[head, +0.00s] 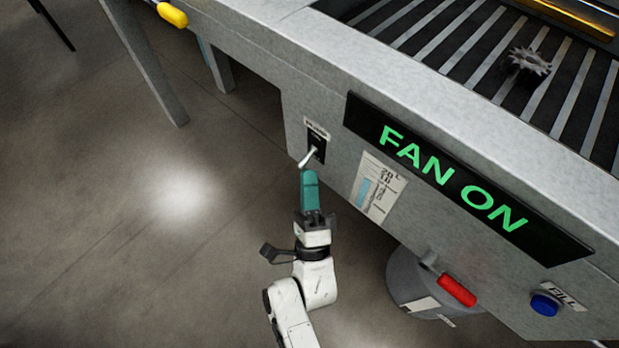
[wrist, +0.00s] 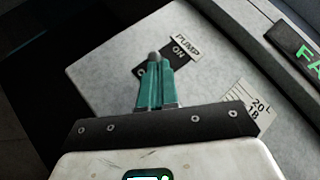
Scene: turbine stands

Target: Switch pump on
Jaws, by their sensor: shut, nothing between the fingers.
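The pump switch (head: 309,157) is a pale metal toggle lever on a black plate, under a small label, on the grey front panel of the stand. In the head view its lever sticks out and slants down to the left. In the wrist view the label (wrist: 189,45) reads "PUMP" and the black plate (wrist: 180,52) reads "ON". My gripper (head: 309,174) has teal fingers, shut and empty, just below the lever tip. In the wrist view my gripper (wrist: 155,60) overlaps the lever tip; I cannot tell if they touch.
A "FAN ON" display (head: 450,180) is right of the switch, with a level gauge (head: 377,187) below it. A red handle (head: 457,290) and a blue "FILL" button (head: 544,304) are lower right. A yellow handle (head: 172,14) is at the top left. Open floor lies left.

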